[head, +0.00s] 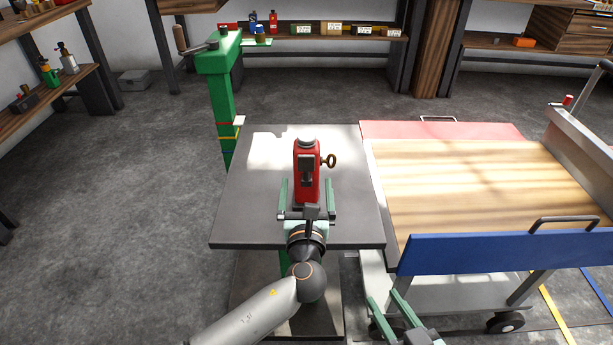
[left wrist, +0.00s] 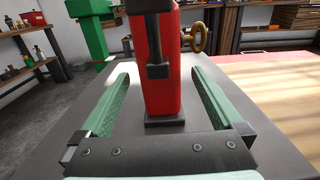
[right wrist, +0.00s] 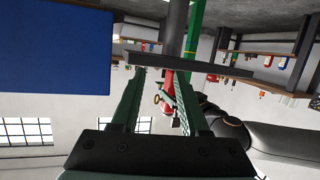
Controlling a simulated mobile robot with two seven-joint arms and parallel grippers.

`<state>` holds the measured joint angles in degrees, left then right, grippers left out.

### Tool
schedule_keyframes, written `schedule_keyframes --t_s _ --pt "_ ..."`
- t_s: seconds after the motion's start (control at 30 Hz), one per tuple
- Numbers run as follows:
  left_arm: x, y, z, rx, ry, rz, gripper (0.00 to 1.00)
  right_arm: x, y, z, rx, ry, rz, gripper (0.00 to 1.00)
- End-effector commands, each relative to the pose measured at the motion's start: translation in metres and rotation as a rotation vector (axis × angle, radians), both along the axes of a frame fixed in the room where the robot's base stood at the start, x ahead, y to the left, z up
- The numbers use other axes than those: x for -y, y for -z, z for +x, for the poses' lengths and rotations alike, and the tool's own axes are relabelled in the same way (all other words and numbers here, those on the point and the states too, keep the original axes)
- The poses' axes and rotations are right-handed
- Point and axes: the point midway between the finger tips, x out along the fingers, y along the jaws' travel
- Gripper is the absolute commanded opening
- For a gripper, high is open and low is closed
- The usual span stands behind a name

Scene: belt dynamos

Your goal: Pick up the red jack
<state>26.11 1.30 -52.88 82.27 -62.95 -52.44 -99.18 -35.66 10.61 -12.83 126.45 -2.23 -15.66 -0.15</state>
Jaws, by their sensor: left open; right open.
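The red jack (head: 306,172) stands upright on the dark grey table (head: 250,205), with a brass key-like handle (head: 328,161) on its right side. My left gripper (head: 307,198) is open, with one green finger on each side of the jack. In the left wrist view the jack (left wrist: 163,75) stands between the open fingers (left wrist: 160,100), with visible gaps on both sides. My right gripper (head: 388,308) is open and empty, low at the front, below the table's level. The right wrist view shows its open fingers (right wrist: 155,100) and the jack (right wrist: 168,98) beyond, partly hidden.
A wood-topped cart (head: 480,185) with a blue front panel (head: 500,251) and a metal handle stands right of the table. A green post with a crank (head: 220,95) stands behind the table at left. Shelves with small items line the back wall.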

Motion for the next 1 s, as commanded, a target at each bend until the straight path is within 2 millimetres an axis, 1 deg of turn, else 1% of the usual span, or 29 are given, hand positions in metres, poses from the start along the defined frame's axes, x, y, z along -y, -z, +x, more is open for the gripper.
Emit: schedule_keyframes --t_s 0.17,0.33,0.4,0.5,0.63,0.83,0.87,1.0 --pt "0.0 0.002 0.017 0.001 -0.001 -0.001 1.0 0.0 -0.031 0.01 0.136 -0.011 -0.001 0.45" --pt "0.0 0.001 0.034 0.001 0.0 0.0 1.0 -0.002 -0.067 0.015 0.285 -0.026 0.001 0.45" --pt "0.0 0.002 0.04 0.0 0.0 -0.001 1.0 -0.002 -0.079 0.016 0.333 -0.031 0.001 0.45" --pt "0.0 0.001 0.046 0.0 -0.001 -0.001 1.0 -0.003 -0.092 0.016 0.382 -0.038 0.002 0.45" --pt "0.0 0.001 0.049 -0.001 0.0 -0.001 1.0 -0.004 -0.099 0.015 0.411 -0.041 0.002 0.45" --pt "0.0 0.0 0.049 -0.001 0.0 -0.001 1.0 -0.004 -0.1 0.015 0.412 -0.041 0.002 0.45" --pt "0.0 0.0 0.049 -0.001 0.0 -0.001 0.98 -0.004 -0.1 0.015 0.411 -0.041 0.002 0.45" --pt "0.0 0.0 0.049 -0.001 0.0 -0.001 0.82 -0.004 -0.1 0.015 0.411 -0.041 0.002 0.45"
